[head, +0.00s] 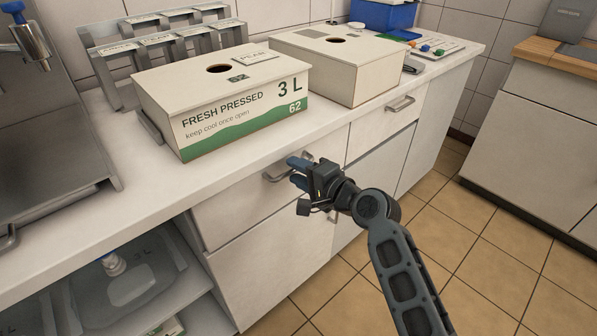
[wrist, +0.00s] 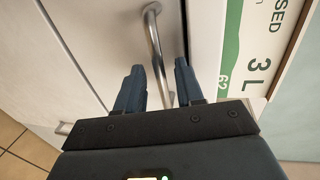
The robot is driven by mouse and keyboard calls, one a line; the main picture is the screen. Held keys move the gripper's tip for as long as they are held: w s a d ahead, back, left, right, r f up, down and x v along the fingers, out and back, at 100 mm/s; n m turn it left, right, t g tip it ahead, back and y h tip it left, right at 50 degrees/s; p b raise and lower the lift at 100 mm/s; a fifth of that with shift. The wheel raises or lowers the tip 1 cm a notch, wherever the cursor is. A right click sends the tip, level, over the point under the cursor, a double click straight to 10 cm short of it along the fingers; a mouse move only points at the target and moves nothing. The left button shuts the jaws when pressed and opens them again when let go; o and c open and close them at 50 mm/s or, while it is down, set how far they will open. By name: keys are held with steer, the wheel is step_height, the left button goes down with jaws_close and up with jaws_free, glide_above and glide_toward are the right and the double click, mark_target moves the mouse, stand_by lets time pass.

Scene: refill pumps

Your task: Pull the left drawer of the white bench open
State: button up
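The white bench (head: 135,200) runs across the head view. Its left drawer (head: 235,210) looks shut, its front flush with the bench. The drawer has a grey metal bar handle (head: 272,178), partly hidden by my gripper (head: 297,168). In the wrist view the handle (wrist: 154,35) runs between the two blue fingers of my gripper (wrist: 157,78), which stand apart with gaps beside the bar. My gripper is open and at the handle. I cannot tell whether a finger touches it.
A "fresh pressed" box (head: 220,100) and a second box (head: 340,65) stand on the bench top above the drawers. The right drawer's handle (head: 400,104) is further along. An open shelf holding a clear container (head: 132,285) is below left. Tiled floor (head: 370,300) is clear in front.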

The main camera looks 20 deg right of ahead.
steer(key=shift+w, duration=0.1)
jaws_close()
stand_by(0.3)
stand_by(0.4)
